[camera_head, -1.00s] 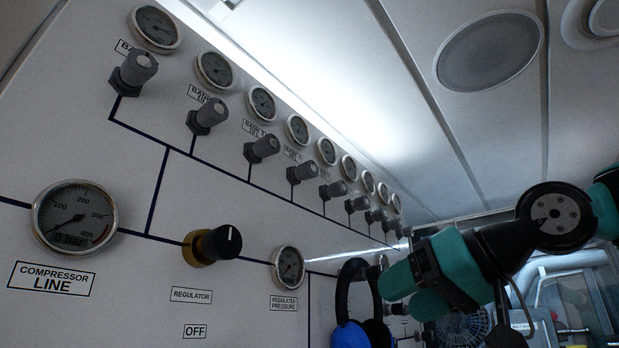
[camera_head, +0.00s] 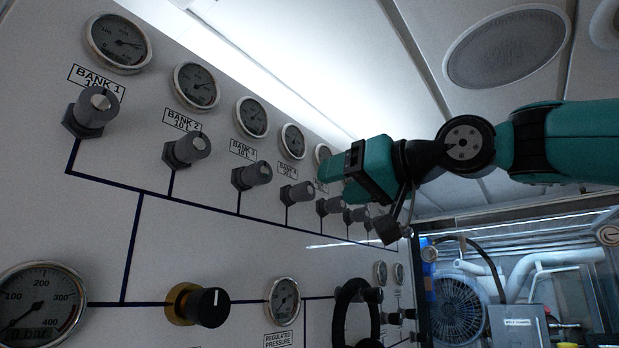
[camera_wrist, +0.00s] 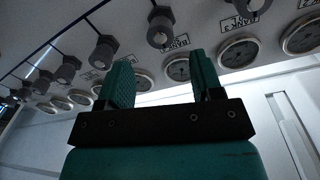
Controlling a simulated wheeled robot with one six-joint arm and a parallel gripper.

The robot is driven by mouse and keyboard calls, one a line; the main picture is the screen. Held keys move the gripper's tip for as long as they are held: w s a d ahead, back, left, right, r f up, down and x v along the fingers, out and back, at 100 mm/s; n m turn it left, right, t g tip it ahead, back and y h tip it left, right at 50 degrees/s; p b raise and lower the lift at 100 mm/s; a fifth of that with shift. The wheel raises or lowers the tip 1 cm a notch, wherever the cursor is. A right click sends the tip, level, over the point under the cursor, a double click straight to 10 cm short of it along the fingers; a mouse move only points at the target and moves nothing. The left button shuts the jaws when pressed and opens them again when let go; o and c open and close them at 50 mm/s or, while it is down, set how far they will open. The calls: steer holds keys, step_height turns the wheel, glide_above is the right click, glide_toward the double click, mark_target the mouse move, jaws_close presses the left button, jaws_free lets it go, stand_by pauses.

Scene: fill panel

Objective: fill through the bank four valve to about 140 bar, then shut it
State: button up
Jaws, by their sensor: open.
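The bank four valve (camera_head: 297,193) is a grey knob on the white panel, fourth from the left in the head view, under its label (camera_head: 288,170) and round gauge (camera_head: 293,140). The gauge needle is too small to read. My gripper (camera_head: 328,172) is at the panel, just right of this valve in the picture; its fingertips are partly hard to make out. In the wrist view, which is upside down, my gripper (camera_wrist: 162,72) is open and empty. A knob that seems to be bank four (camera_wrist: 160,27) lies beyond the fingertips, between their lines, apart from them.
Valves for bank one (camera_head: 93,108), bank two (camera_head: 187,150) and bank three (camera_head: 251,175) stand to the left, with more knobs to the right. Below are the regulator knob (camera_head: 205,305), the regulated pressure gauge (camera_head: 284,300) and a compressor gauge (camera_head: 40,305). A black hose loop (camera_head: 342,315) hangs lower right.

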mark_target(310, 191)
steer(key=p+x, duration=0.2)
steer(key=x, duration=0.4)
steer(key=shift+r+p, duration=0.15)
steer(key=shift+p, duration=0.2)
steer(key=shift+w+a, duration=0.3)
steer(key=shift+a, duration=0.1)
steer(key=c, duration=0.9)
